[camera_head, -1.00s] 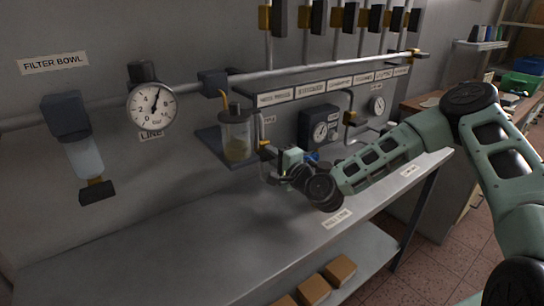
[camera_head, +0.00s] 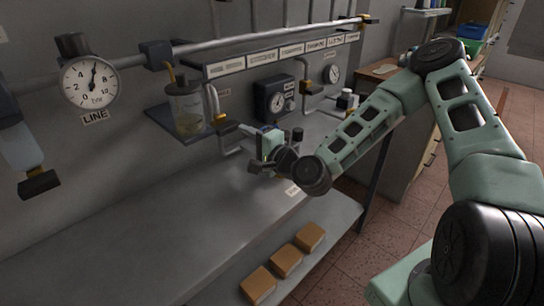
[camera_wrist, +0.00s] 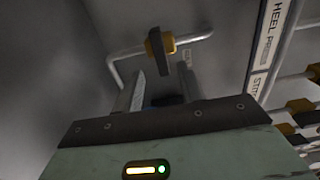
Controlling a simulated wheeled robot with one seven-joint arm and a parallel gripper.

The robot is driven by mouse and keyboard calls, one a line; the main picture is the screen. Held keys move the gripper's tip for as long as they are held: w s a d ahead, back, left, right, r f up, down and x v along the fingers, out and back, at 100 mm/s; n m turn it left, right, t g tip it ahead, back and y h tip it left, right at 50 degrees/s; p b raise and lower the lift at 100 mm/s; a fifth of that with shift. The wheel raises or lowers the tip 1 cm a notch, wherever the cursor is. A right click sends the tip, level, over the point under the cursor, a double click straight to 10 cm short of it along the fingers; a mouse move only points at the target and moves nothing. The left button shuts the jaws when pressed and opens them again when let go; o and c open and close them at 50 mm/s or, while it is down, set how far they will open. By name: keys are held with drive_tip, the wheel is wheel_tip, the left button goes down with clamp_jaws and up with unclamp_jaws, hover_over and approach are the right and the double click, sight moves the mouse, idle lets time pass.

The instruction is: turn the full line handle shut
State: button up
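A valve with a dark lever handle (camera_head: 226,127) and a yellow body sits on a bent pipe by the wall. It also shows in the wrist view as a dark handle (camera_wrist: 154,48), lying across the pipe beyond my fingers. No label names it legibly as the full line handle. My gripper (camera_head: 250,131) is to the right of this handle, apart from it. In the wrist view my gripper (camera_wrist: 163,90) has two separate fingers with an empty gap between them. The round LINE gauge (camera_head: 90,82) points a little above 5.
A labelled rail (camera_head: 290,52) runs above. The grey bench (camera_head: 130,210) is mostly clear. Brown blocks (camera_head: 285,261) lie on its lower shelf.

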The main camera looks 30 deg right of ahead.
drive_tip(key=p+v, duration=0.8)
drive_tip(key=v, duration=0.1)
drive_tip(key=shift+s, duration=0.3)
drive_tip(key=shift+d, duration=0.1)
